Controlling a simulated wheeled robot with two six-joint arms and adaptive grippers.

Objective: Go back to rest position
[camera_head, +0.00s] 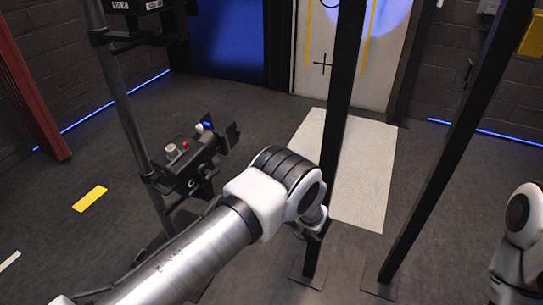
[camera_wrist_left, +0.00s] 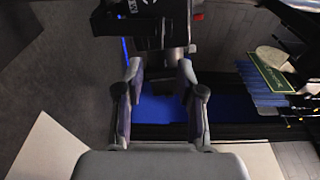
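My left arm comes in from the lower left in the head view, its white and black joint in front of a black post. In the head view a black button box (camera_head: 188,163) is fixed to a stand left of my arm.
A black post (camera_head: 340,100) stands directly behind my left arm's joint, and another slanted post (camera_head: 455,150) stands further right. A pale mat (camera_head: 365,175) lies before the door. Open floor with a yellow strip (camera_head: 90,199) lies at the left.

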